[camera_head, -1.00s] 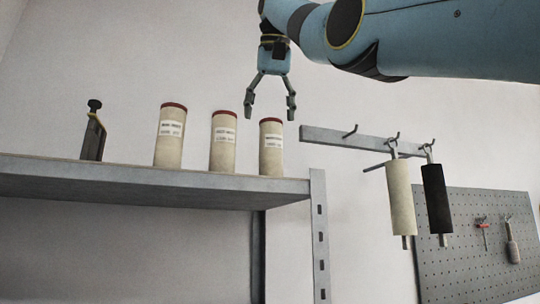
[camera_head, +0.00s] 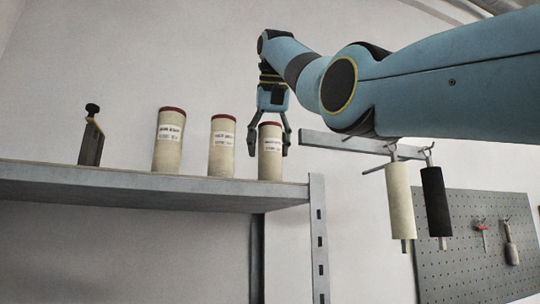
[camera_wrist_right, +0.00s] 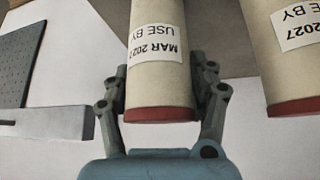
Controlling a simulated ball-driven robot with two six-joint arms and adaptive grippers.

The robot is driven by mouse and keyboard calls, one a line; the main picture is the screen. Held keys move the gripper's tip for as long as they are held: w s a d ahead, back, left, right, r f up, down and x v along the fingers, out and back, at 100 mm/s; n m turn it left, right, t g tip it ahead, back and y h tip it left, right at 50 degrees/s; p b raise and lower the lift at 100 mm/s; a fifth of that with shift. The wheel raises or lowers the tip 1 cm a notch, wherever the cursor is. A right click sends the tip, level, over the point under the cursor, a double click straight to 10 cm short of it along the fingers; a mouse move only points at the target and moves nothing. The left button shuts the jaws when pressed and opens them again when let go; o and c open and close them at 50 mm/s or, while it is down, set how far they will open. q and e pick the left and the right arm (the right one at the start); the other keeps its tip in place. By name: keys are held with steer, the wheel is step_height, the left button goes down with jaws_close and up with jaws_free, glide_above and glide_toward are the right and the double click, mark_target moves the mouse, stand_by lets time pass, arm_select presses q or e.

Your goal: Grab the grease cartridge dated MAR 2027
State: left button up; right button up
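Three cream grease cartridges with dark red ends and white labels stand upright on the shelf: left (camera_head: 168,150), middle (camera_head: 221,158) and right (camera_head: 269,166). Their dates are too small to read in the head view. My right gripper (camera_head: 269,150) points down over the right cartridge, one finger on each side; it looks open. In the wrist view the right gripper (camera_wrist_right: 160,100) straddles this cartridge (camera_wrist_right: 158,92). Its upside-down label reads USE BY MAR 202, the last digit hard to read at the edge. A neighbouring cartridge (camera_wrist_right: 285,60) shows 2027, its month cut off. My left gripper is not visible.
The grey shelf (camera_head: 150,185) ends just right of the right cartridge. A dark tool (camera_head: 91,140) stands at its left. A hook rail (camera_head: 330,141) holds a cream roller (camera_head: 400,200) and a black one (camera_head: 436,203). A pegboard (camera_head: 460,250) hangs at the right.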

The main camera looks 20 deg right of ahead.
jaws_close()
stand_by(0.3)
